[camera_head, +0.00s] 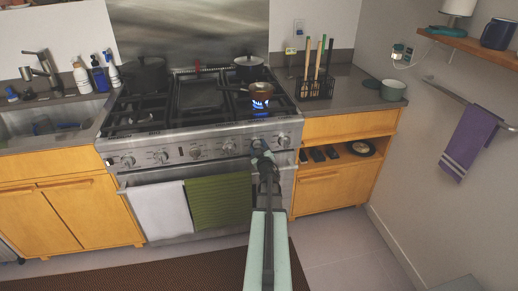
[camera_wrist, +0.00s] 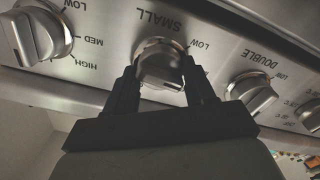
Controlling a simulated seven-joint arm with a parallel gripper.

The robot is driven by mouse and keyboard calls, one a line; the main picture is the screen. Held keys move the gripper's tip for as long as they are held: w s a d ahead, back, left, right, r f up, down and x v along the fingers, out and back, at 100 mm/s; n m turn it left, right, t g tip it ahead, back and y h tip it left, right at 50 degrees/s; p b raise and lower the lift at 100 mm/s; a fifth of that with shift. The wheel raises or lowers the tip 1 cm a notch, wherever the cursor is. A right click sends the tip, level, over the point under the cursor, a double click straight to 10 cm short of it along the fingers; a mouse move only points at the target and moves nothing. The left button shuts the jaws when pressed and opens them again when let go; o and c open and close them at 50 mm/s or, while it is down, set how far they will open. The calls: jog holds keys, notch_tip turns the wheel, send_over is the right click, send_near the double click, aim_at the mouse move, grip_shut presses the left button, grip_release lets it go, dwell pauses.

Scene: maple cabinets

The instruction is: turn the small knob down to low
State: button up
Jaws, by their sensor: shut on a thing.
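The small knob (camera_wrist: 160,62) is a round metal knob under the upside-down label SMALL on the stove's front panel in the wrist view. My gripper (camera_wrist: 161,82) has its two dark fingers on either side of this knob and is shut on it. In the head view my gripper (camera_head: 262,152) reaches the right part of the stove (camera_head: 216,140) front, and the arm hides the knob there. A LOW mark shows to the right of the knob in the wrist view. A blue flame (camera_head: 260,103) burns under a small brown pan (camera_head: 260,91) at the right burners.
Neighbouring knobs stand close on both sides: one at the left (camera_wrist: 38,35) and the DOUBLE knob (camera_wrist: 250,92) at the right. A white towel (camera_head: 159,210) and a green towel (camera_head: 219,199) hang on the oven handle below. Dark pots stand at the back burners.

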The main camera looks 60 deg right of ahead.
jog(key=n, duration=0.5)
jog(key=shift+w+a+f+n, duration=0.1)
jog(key=shift+w+a+n, duration=0.1)
jog(key=shift+n, duration=0.1)
jog(key=shift+c, duration=0.2)
jog(key=n, duration=0.4)
jog(key=shift+s+f+n, duration=0.1)
jog(key=shift+n, duration=0.3)
jog(key=shift+d+n, duration=0.1)
jog(key=shift+n, duration=0.2)
jog(key=o, duration=1)
jog(key=shift+o, duration=0.2)
jog(key=v, duration=1.4)
jog(key=shift+d, duration=0.1)
